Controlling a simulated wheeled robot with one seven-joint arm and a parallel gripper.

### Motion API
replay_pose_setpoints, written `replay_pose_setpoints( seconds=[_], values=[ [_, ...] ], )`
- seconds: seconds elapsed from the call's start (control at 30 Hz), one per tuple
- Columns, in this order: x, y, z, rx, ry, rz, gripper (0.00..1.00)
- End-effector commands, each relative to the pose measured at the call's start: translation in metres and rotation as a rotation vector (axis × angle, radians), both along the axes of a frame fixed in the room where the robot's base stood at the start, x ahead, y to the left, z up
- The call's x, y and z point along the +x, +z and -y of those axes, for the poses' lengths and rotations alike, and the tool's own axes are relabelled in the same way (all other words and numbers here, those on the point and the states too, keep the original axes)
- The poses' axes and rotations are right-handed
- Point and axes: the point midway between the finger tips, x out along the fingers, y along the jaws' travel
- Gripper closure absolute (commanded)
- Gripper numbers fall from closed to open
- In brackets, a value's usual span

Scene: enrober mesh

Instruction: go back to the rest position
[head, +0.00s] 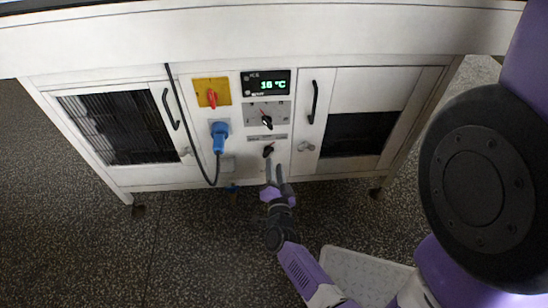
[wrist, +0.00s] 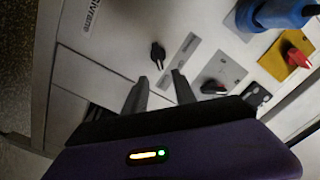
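My gripper (head: 274,170) is in front of the lower part of the white machine's control panel in the head view. In the wrist view my gripper (wrist: 159,78) has its two dark fingers apart with nothing between them. A black lower knob (head: 268,151) is just beyond the fingertips. In the wrist view this knob (wrist: 157,55) lies ahead of the gap, and the fingers look clear of it. My arm reaches forward from the lower right of the head view.
Nearby on the panel are another black knob (head: 266,120), a red switch on a yellow plate (head: 222,86), a blue plug (head: 219,136) with a hanging cable, and a display (head: 266,83) reading 16 °C. Door handles (head: 313,102) stick out. The speckled floor (head: 80,250) is open at left.

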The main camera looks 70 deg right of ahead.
Motion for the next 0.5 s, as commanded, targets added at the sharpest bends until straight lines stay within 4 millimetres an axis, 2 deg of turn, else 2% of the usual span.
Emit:
replay_pose_setpoints(
  seconds=[0.17,0.5],
  values=[
    [-0.0055,0.0005,-0.0120,-0.001,-0.001,0.000,0.67],
    [-0.0058,0.0001,-0.0130,-0.001,-0.001,0.000,0.67]
  ],
)
